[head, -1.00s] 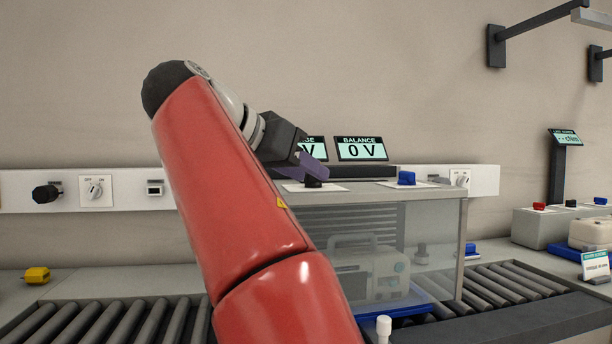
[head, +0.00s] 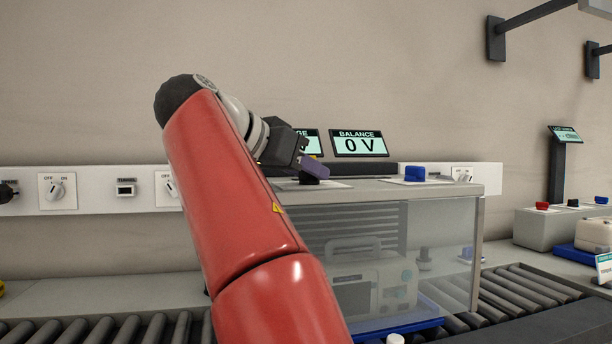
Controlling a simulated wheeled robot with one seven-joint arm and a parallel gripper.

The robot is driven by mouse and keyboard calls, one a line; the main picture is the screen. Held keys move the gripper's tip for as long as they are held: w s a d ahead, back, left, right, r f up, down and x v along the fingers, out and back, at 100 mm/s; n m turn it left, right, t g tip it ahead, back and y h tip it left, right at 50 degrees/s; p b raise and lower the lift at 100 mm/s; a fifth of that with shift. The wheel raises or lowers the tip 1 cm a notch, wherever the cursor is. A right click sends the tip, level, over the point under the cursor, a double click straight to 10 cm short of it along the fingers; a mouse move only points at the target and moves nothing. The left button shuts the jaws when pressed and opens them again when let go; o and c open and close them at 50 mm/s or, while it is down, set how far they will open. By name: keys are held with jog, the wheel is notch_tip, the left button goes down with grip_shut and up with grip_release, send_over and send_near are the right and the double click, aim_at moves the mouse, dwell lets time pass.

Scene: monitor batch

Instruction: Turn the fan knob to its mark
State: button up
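My gripper (head: 313,169) is at the top of the clear-sided enclosure, partly hidden behind my red arm. Its purple finger lies low over a black knob (head: 309,181) on a white plate; I cannot tell whether it touches the knob, or whether the fingers are open or shut. A blue knob (head: 415,173) stands on another plate to the right on the same top. No label or mark for the fan is readable on either, so I cannot tell which is the fan knob.
A device (head: 372,285) sits inside the enclosure (head: 458,255). Roller conveyors run in front. A box with buttons (head: 545,226) stands at right.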

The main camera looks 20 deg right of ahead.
jog(key=shift+w+d, duration=0.1)
jog(key=shift+d, duration=0.1)
grip_shut()
